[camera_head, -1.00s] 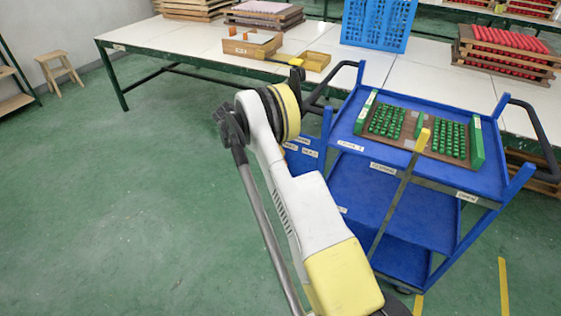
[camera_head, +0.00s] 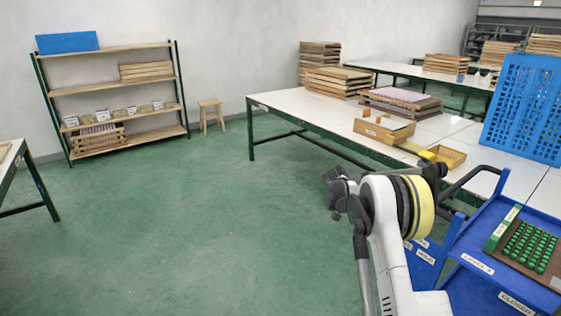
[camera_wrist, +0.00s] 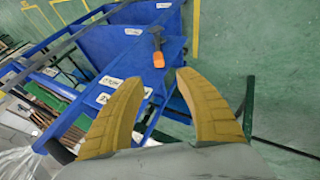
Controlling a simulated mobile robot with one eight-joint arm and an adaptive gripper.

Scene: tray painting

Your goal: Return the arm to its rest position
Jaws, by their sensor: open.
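My arm, white with a yellow band, rises from the bottom of the head view in front of the blue cart (camera_head: 470,282). In the wrist view, my gripper (camera_wrist: 165,95) shows two yellow fingers spread apart with nothing between them. The fingers point toward the blue cart (camera_wrist: 110,48) and the green floor. In the head view the fingers cannot be made out clearly; the wrist end is beside the white table's near edge.
A tray of green pieces (camera_head: 530,247) lies on the cart. The white table (camera_head: 310,103) holds a wooden box (camera_head: 384,130), stacked trays and a blue crate (camera_head: 525,105). A shelf (camera_head: 112,95) and stool (camera_head: 211,115) stand at the back left.

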